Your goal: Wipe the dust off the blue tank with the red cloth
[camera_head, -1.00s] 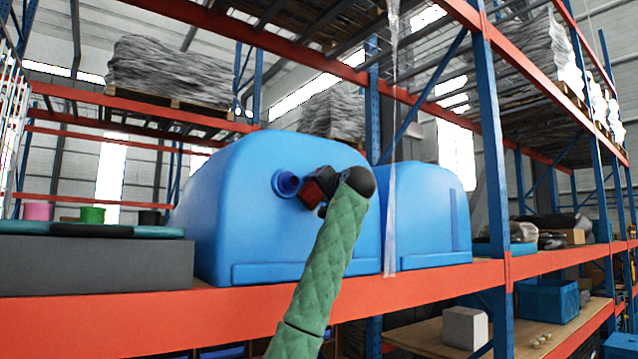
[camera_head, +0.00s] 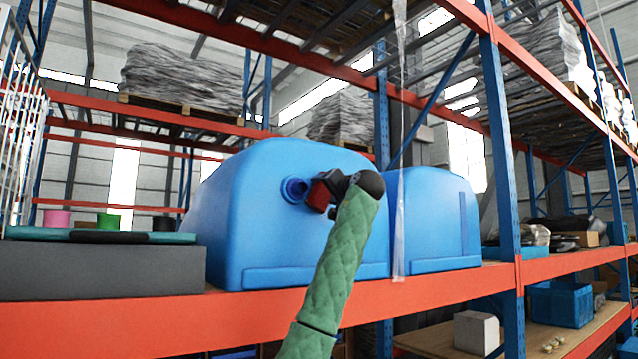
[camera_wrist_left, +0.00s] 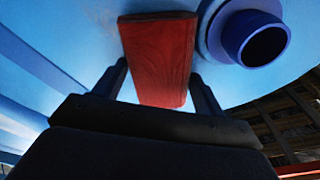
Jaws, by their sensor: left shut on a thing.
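A large blue tank (camera_head: 250,235) with a round spout (camera_head: 294,190) stands on the orange shelf beam level. My left gripper (camera_head: 330,188) is in front of the tank's face, just right of the spout. It is shut on the red cloth (camera_head: 318,197), which looks like a flat red block. In the left wrist view the red cloth (camera_wrist_left: 160,58) sits between the two fingers, beside the spout (camera_wrist_left: 255,40), with the tank's blue surface behind it. I cannot tell whether the cloth touches the tank. No dust can be made out. My right gripper is not in view.
A second blue tank (camera_head: 435,220) stands close on the right. A hanging clear strip (camera_head: 399,150) falls between the tanks. A grey box (camera_head: 100,270) is on the left. An orange beam (camera_head: 180,325) crosses in front, and a blue upright (camera_head: 502,150) stands at right.

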